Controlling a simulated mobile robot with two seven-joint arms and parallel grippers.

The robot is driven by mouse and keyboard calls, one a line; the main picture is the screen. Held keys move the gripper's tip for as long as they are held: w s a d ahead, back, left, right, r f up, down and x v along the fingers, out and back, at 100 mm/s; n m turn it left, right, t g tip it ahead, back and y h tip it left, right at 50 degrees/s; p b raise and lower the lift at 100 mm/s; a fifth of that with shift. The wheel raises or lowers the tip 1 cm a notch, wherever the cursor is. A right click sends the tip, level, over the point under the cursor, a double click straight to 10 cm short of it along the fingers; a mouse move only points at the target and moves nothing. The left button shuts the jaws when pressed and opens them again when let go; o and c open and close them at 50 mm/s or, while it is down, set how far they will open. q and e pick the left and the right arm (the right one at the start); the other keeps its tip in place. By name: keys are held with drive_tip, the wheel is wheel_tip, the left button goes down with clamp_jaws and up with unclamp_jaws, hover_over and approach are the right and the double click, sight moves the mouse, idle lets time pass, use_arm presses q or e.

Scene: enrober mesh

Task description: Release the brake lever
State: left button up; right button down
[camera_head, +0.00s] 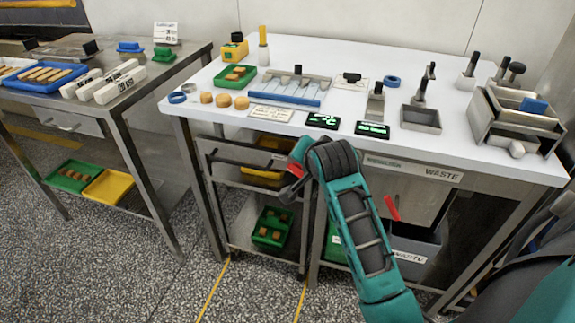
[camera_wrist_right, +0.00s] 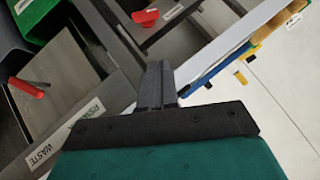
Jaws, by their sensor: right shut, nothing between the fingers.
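Two red handles show, and I cannot tell which is the brake lever. One red handle (camera_head: 391,207) slants up in front of the cabinet under the white table; it is at the left of the right wrist view (camera_wrist_right: 27,87). A second red handle (camera_wrist_right: 145,17) lies beyond my right fingertips in the right wrist view; in the head view a red part (camera_head: 299,151) shows beside my wrist, partly hidden. My right gripper (camera_head: 289,192) is shut and empty, in front of the cart under the table; its closed fingers (camera_wrist_right: 160,70) appear apart from both handles. My left gripper is out of view.
The white table (camera_head: 455,140) carries trays, tools and small displays. A grey bin labelled WASTE (camera_head: 415,250) and a cart with a green crate (camera_head: 272,228) stand beneath it. A steel table (camera_head: 140,80) stands at left; speckled floor between is clear.

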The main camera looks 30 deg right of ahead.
drive_tip(key=b, duration=0.3)
approach(290, 164)
drive_tip(key=w+d, duration=0.3)
drive_tip(key=shift+w+a+f, duration=0.1)
drive_tip(key=shift+a+f, duration=0.05)
drive_tip(key=shift+f, duration=0.45)
drive_tip(key=shift+w+a+f, duration=0.15)
drive_tip(key=shift+a+f, duration=0.05)
drive_tip(key=shift+f, duration=0.45)
drive_tip(key=shift+w+a+f+b, duration=0.25)
drive_tip(key=shift+f+b, duration=0.15)
drive_tip(key=shift+f, duration=0.1)
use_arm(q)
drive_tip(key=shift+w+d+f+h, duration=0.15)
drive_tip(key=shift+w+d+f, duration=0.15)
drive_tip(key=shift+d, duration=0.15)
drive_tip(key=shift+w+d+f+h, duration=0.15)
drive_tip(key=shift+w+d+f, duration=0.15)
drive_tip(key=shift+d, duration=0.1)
use_arm(e)
drive_tip(key=shift+f, duration=0.1)
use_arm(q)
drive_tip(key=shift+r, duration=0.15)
